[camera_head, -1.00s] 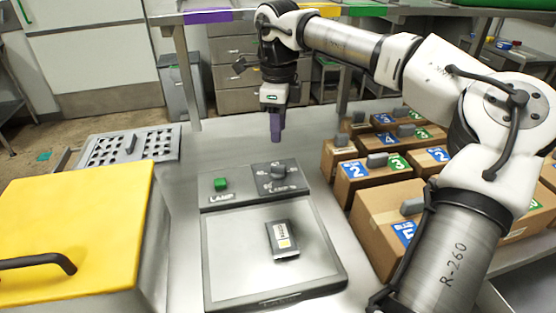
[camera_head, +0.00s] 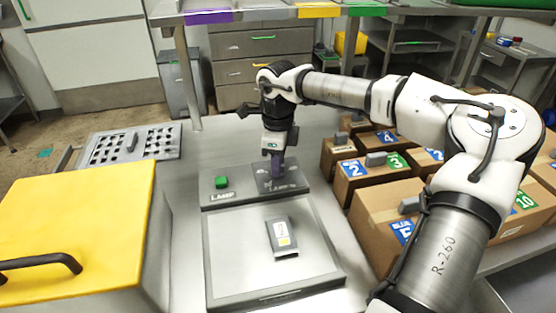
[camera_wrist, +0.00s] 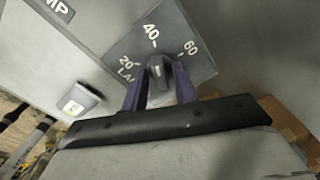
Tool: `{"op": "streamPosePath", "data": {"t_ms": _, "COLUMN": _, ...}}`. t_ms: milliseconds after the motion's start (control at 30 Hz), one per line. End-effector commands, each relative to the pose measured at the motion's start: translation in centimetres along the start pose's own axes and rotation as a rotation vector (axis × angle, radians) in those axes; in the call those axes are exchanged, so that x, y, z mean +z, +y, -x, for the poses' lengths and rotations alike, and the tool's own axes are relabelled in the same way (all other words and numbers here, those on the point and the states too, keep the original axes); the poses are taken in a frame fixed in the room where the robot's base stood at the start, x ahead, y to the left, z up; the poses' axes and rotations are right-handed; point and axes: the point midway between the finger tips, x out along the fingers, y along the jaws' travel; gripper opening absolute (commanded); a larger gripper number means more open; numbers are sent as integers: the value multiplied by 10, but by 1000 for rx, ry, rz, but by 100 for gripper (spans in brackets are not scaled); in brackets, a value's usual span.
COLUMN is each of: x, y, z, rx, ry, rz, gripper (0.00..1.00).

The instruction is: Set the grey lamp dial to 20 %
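The grey lamp dial (camera_wrist: 158,72) sits on a dark grey plate (camera_wrist: 200,62) with white marks 20, 40 and 60 in the wrist view. Its raised grip points roughly toward the 40 mark. My gripper (camera_wrist: 161,75) has its two purple fingers apart, one on each side of the dial's grip. Whether they touch it I cannot tell. In the head view my gripper (camera_head: 277,174) points down over the dial plate (camera_head: 262,178) and hides most of the dial.
A green lamp button (camera_head: 221,182) is left of the dial. A grey device with a label (camera_head: 281,236) lies on the pale panel (camera_head: 230,250) in front. Cardboard boxes (camera_head: 376,204) stand at right; a yellow-lidded box (camera_head: 80,225) stands at left.

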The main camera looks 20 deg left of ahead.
Motion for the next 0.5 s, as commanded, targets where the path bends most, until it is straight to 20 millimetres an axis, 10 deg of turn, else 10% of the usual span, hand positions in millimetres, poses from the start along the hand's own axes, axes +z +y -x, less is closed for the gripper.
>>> {"op": "streamPosePath", "data": {"t_ms": 200, "x": 0, "y": 0, "z": 0, "rx": 0, "ry": 0, "rz": 0, "gripper": 0}}
{"op": "streamPosePath", "data": {"t_ms": 500, "x": 0, "y": 0, "z": 0, "rx": 1, "ry": 0, "rz": 17, "gripper": 0}}
